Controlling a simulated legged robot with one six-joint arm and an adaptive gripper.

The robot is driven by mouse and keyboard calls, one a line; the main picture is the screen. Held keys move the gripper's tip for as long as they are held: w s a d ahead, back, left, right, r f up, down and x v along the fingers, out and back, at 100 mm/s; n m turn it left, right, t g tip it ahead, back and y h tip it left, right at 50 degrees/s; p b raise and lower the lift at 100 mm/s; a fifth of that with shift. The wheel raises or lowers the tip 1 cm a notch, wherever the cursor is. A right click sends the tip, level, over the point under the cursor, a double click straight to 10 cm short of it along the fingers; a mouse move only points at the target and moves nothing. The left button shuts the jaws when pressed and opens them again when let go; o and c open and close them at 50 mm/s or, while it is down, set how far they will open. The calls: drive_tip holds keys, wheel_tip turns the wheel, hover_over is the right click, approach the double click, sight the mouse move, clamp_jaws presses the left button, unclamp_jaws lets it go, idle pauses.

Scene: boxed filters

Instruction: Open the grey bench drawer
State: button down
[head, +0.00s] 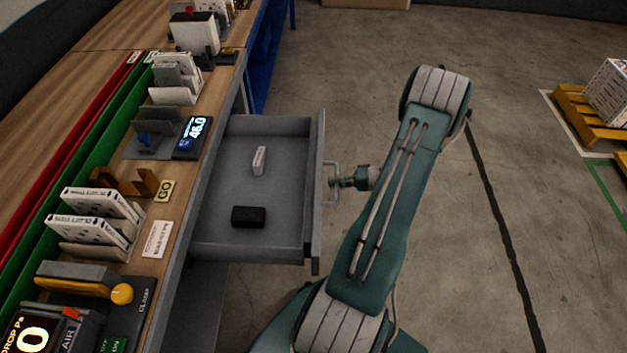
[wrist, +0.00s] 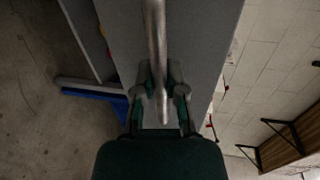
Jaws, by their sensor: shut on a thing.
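The grey bench drawer (head: 280,185) stands pulled out from under the bench in the head view, its inside open to view. A small white box (head: 259,160) and a black box (head: 248,216) lie on its floor. My gripper (head: 335,183) is at the bar handle (head: 328,168) on the drawer's front. In the wrist view the handle (wrist: 155,45) runs between the fingers of my gripper (wrist: 163,95), which are shut on it. The grey drawer front (wrist: 205,40) fills the area behind the handle.
The wooden bench (head: 160,225) on the left carries boxed filters (head: 95,220), a scale display (head: 193,135), a yellow-handled clamp (head: 80,285) and red and green strips. Open concrete floor (head: 540,260) lies to the right. A pallet (head: 590,115) with a white box stands far right.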

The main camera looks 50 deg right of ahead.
drive_tip(key=shift+s+d+f, duration=0.1)
drive_tip(key=shift+s+d, duration=0.3)
drive_tip(key=shift+s, duration=0.2)
drive_tip(key=shift+s+d+f, duration=0.1)
drive_tip(key=shift+s+d, duration=0.3)
drive_tip(key=shift+s, duration=0.2)
drive_tip(key=c, duration=0.7)
unclamp_jaws()
drive_tip(key=shift+d+r, duration=0.1)
drive_tip(key=v, duration=1.2)
